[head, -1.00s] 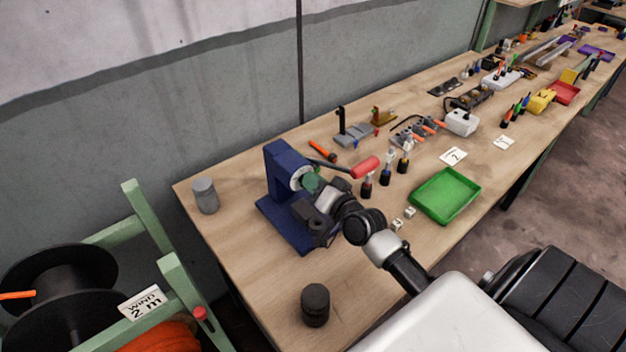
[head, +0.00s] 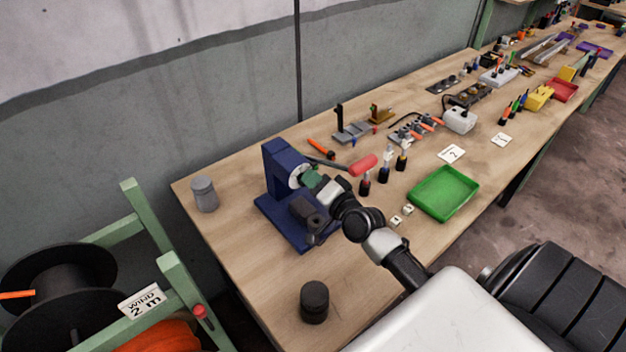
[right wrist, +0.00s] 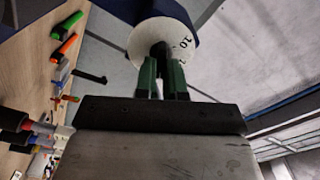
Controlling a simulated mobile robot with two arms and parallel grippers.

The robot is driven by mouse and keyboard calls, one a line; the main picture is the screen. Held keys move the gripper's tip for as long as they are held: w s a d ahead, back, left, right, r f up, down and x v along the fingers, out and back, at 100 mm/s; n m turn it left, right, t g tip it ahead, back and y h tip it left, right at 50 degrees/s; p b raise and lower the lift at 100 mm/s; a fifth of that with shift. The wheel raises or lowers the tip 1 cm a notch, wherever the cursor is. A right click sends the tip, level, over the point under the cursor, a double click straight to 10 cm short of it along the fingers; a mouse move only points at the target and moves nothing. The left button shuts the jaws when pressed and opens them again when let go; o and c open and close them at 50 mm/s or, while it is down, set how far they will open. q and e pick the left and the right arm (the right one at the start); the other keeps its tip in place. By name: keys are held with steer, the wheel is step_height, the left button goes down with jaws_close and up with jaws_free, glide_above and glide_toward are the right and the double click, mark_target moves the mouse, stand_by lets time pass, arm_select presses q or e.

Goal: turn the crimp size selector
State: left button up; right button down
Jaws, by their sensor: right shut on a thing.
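The crimp size selector is a white dial on the blue crimping press (head: 280,157). It shows in the right wrist view as a white disc (right wrist: 140,42) with the number 10 near its right edge. My right gripper (right wrist: 163,60), with green fingers, is shut on the dark knob (right wrist: 161,50) at the dial's centre. In the head view the right gripper (head: 312,178) is at the dial's face, and its fingers hide part of it. The press has a lever with a red handle (head: 363,165). My left gripper is not in view.
A grey canister (head: 204,194) stands left of the press and a black cylinder (head: 314,302) in front. Red, blue and yellow-marked connectors, small white blocks and a green tray (head: 446,193) lie to the right. A cable reel rack (head: 165,285) stands beside the bench.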

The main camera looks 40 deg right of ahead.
steer(key=c, duration=1.2)
jaws_free()
steer(key=shift+s+d+b, duration=0.15)
steer(key=shift+s+b, duration=0.3)
steer(key=shift+s, duration=1.35)
steer(key=shift+s+d+b, duration=0.15)
steer(key=shift+s+b, duration=0.25)
steer(key=shift+s, duration=1.35)
steer(key=shift+s+d+b, duration=0.15)
steer(key=shift+s+b, duration=0.3)
steer(key=shift+s, duration=1.35)
